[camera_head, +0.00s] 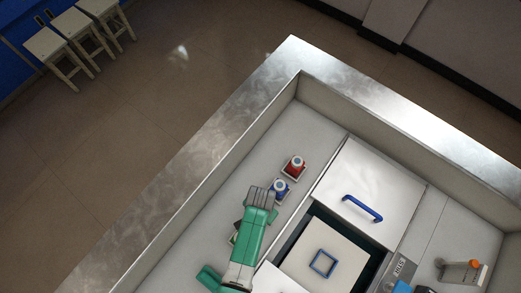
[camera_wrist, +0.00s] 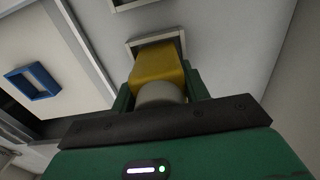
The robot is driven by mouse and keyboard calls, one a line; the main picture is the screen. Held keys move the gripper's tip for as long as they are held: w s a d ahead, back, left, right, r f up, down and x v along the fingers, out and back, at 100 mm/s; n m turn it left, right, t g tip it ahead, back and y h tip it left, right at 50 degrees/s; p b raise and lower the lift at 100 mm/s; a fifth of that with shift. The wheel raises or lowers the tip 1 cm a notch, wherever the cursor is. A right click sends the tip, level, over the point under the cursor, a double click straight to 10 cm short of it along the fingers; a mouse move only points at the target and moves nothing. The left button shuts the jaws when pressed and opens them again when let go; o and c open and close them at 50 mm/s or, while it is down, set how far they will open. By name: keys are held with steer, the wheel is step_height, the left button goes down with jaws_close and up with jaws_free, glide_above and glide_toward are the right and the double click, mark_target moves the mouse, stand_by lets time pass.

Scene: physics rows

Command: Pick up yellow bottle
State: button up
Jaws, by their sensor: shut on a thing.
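The yellow bottle (camera_wrist: 160,68) lies between the fingers of my gripper (camera_wrist: 158,92) in the wrist view, with its pale grey cap toward the camera. My gripper is shut on it. Its far end meets a square, light-rimmed holder (camera_wrist: 131,44); I cannot tell whether it still touches the holder's floor. In the head view, my gripper (camera_head: 260,200) is over the left strip of the work area, and the yellow bottle is hidden under my green arm.
A blue bottle (camera_head: 279,187) stands close beside my gripper, with a red bottle (camera_head: 294,166) behind it. A white panel (camera_head: 390,190) with a blue handle (camera_head: 362,208) lies to the right. A metal rim (camera_head: 250,90) and raised walls enclose the area.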

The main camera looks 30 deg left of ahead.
steer(key=shift+r, duration=0.5)
step_height(320, 180, up, 3)
steer(key=shift+f, duration=0.2)
steer(key=s+d+r, duration=0.1)
steer(key=s+d, duration=0.8)
steer(key=d, duration=0.3)
steer(key=shift+s+d, duration=0.35)
steer(key=shift+s, duration=0.05)
